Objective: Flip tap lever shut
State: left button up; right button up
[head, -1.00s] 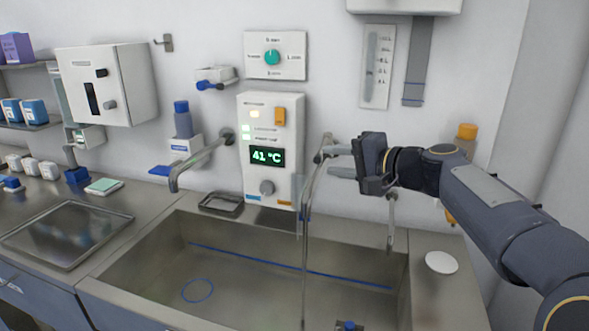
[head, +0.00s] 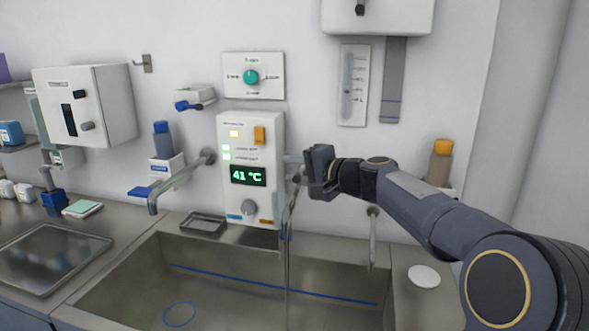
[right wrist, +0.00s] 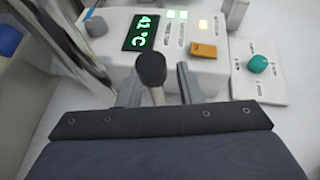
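A tap lever with a dark rounded knob (right wrist: 151,69) shows between the fingers in the right wrist view. My right gripper (right wrist: 159,84) is open, with a finger on each side of the lever and gaps between; I cannot tell how deep the lever sits. In the head view my right gripper (head: 293,170) is beside the control panel (head: 251,150) and hides the lever. Below it, a curved tap spout (head: 291,200) has a clear water stream (head: 286,255) falling into the sink (head: 215,290). My left gripper is not in view.
The panel reads 41 °C. Another spout (head: 182,180) projects from the wall at left, and a thin pipe (head: 373,240) stands at right. A bottle with an orange cap (head: 440,160) stands behind my right arm. A wall dial (head: 252,77) is above the panel.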

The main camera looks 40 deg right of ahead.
grip_shut()
jog(key=shift+s+d+n+y+b, duration=0.3)
jog(key=shift+n+y+b, duration=0.15)
jog(key=shift+y, duration=0.25)
jog(key=shift+s+d+n+g+y, duration=0.25)
jog(key=shift+n+y, duration=0.15)
jog(key=shift+y, duration=0.15)
jog(key=shift+s+d+n+g+y, duration=0.15)
jog(key=shift+s+n+g+y, duration=0.15)
jog(key=shift+y, duration=0.25)
jog(key=n+y, duration=0.1)
jog(key=s+d+n+g+y+p, duration=0.1)
jog(key=n+g+y, duration=0.1)
jog(key=shift+s+d+r+n+y+p, duration=0.2)
jog(key=shift+s+d+n+y+p, duration=0.05)
jog(key=shift+d+y+p, duration=0.1)
